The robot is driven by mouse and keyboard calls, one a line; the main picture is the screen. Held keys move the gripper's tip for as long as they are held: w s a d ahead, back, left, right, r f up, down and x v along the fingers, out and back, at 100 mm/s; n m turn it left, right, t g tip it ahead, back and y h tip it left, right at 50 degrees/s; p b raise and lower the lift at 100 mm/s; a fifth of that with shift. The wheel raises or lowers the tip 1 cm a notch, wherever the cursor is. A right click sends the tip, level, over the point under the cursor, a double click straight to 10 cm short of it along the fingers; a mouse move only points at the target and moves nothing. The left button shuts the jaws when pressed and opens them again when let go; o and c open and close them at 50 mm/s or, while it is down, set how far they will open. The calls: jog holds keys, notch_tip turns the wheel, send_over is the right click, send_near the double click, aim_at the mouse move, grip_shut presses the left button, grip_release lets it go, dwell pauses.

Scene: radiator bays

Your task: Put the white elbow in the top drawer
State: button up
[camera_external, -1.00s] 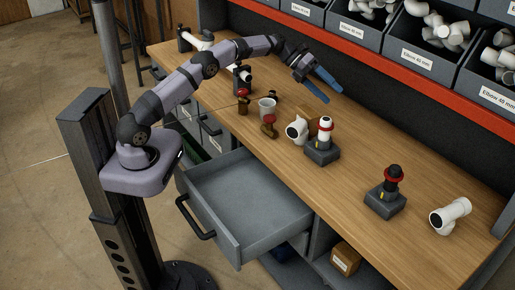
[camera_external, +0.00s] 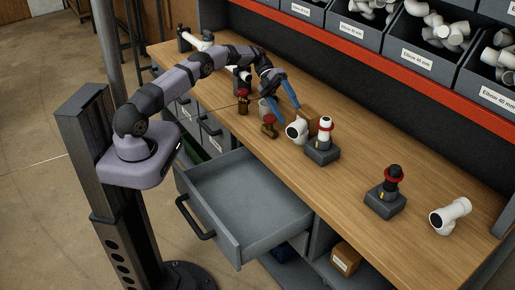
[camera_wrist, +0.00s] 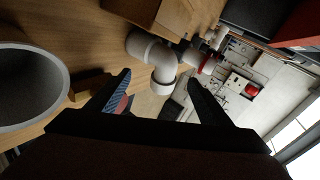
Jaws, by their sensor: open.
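A white elbow (camera_external: 296,131) with a dark open end lies on the bench beside a brown block. It also shows in the wrist view as a curved white pipe (camera_wrist: 150,50), beyond and between my fingers. My gripper (camera_external: 288,112) is open, with blue fingers, and is just above and left of the elbow; nothing is between its fingers. Its spread fingertips also show in the wrist view (camera_wrist: 160,86). The top drawer (camera_external: 228,238) is pulled out below the bench front and looks empty. Another white pipe fitting (camera_external: 455,212) lies at the bench's right end.
A brown block (camera_external: 309,117) and a dark stand with a white-and-red fitting (camera_external: 323,145) are close to the elbow. Brass valves (camera_external: 269,127) stand to its left, with a cup (camera_wrist: 25,88) partly hidden behind my gripper. Another dark stand (camera_external: 386,200) is farther right.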

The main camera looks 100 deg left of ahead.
aim_at(300, 131)
jog(key=shift+w+d+f, duration=0.1)
jog(key=shift+w+d, duration=0.1)
jog(key=shift+x, duration=2.4)
jog(key=shift+c, duration=0.2)
